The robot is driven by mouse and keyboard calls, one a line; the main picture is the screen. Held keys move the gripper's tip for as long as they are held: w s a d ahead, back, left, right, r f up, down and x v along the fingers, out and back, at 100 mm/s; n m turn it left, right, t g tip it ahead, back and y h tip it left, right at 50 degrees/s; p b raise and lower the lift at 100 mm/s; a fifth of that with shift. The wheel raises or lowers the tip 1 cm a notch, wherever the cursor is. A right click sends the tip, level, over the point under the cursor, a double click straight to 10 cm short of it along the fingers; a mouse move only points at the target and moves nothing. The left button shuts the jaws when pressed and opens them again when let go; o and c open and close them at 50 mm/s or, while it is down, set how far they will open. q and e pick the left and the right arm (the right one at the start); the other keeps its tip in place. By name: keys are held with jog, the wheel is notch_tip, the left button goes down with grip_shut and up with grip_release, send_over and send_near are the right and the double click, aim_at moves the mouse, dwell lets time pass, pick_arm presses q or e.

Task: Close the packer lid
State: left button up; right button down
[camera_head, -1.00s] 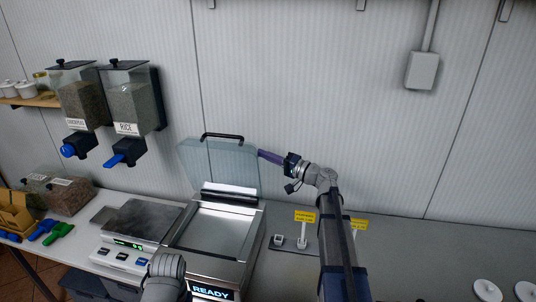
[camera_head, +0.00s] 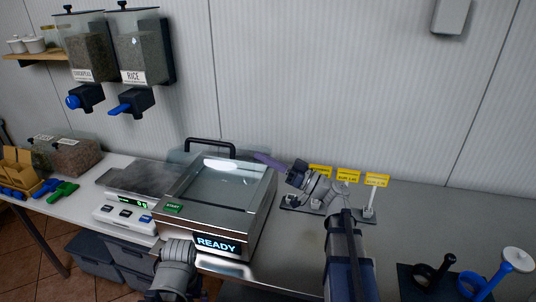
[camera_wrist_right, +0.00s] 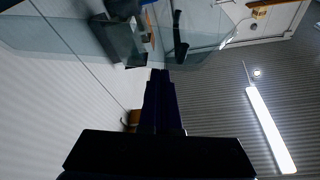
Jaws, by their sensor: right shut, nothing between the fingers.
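The packer (camera_head: 262,215) is a metal box with a lit READY display and a green START label. Its clear lid (camera_head: 258,158) stands partly raised at the back, seen nearly edge-on, with a black handle (camera_head: 210,143) above the packer's rear edge. My right gripper (camera_head: 262,158) is shut and empty, its purple fingers at the lid's right edge; whether they touch it is unclear. In the right wrist view the gripper (camera_wrist_right: 158,78) points toward the clear lid (camera_wrist_right: 85,38) and black handle (camera_wrist_right: 180,38). My left gripper is outside the frames; only my arm shows at the bottom.
A scale (camera_head: 140,180) stands left of the packer. Dispensers (camera_head: 140,50) hang on the wall. Behind my right arm are yellow labels (camera_head: 348,176) on a small stand. A dark tray (camera_head: 415,285) with black and blue items sits at right. The counter between is clear.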

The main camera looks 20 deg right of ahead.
aim_at(260, 177)
jog(key=f+n+b, duration=0.1)
jog(key=s+a+f+n+b, duration=0.1)
jog(key=f, duration=0.1)
jog(key=f+n+g+y+b, duration=0.1)
jog(key=f+b, duration=0.1)
jog(key=shift+s+a+f+n, duration=0.15)
jog(key=shift+s+n, duration=0.15)
jog(key=shift+s, duration=0.1)
pick_arm(q)
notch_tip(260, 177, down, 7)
jog(key=b, duration=0.2)
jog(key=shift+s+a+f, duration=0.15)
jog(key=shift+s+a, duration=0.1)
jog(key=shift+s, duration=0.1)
pick_arm(e)
jog(key=shift+s+a+f, duration=0.1)
jog(key=shift+s+f, duration=0.05)
jog(key=shift+f, duration=0.3)
jog(key=shift+s+a+f, duration=0.1)
jog(key=shift+s+f, duration=0.05)
jog(key=shift+f, duration=0.25)
